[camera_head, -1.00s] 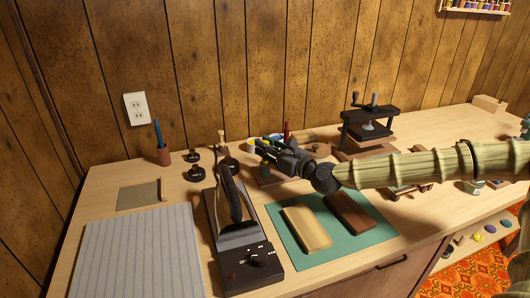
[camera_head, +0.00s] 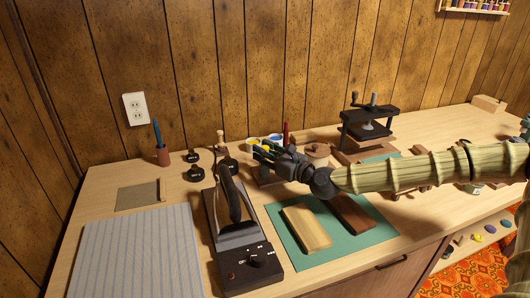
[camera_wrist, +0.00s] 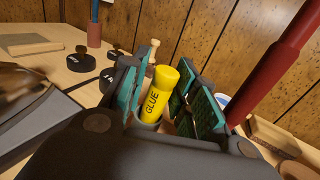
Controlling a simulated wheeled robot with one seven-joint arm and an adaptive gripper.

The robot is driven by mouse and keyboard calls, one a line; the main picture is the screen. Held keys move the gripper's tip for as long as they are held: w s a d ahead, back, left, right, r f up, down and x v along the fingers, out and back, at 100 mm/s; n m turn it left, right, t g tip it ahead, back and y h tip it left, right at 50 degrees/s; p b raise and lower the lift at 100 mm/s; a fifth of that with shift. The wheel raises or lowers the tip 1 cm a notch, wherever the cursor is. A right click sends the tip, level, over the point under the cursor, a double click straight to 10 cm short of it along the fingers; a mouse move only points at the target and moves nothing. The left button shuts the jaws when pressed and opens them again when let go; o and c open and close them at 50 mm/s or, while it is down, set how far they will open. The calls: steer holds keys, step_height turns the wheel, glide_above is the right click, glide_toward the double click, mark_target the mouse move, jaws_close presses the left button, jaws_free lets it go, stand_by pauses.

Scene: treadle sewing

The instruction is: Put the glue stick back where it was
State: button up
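A yellow glue stick (camera_wrist: 158,94) marked GLUE stands slightly tilted between the two green-padded fingers of my gripper (camera_wrist: 164,82) in the wrist view. The fingers are spread on either side of it, with a gap showing on its right. A greyish round rim (camera_wrist: 148,123) surrounds its lower end; the base is mostly hidden by the gripper body. In the head view my gripper (camera_head: 263,152) is over the back middle of the bench, and a bit of yellow shows by the fingers.
A dark red upright tool (camera_head: 286,134) stands close behind the gripper, large at right in the wrist view (camera_wrist: 275,70). A black machine (camera_head: 245,250) lies in front left, a green mat (camera_head: 345,250) with wood blocks in front. A press (camera_head: 368,125) stands right; black knobs (camera_head: 194,174) left.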

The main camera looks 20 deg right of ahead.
steer(key=shift+s+r, duration=0.1)
steer(key=shift+r, duration=0.05)
steer(key=v, duration=1.2)
stand_by(1.4)
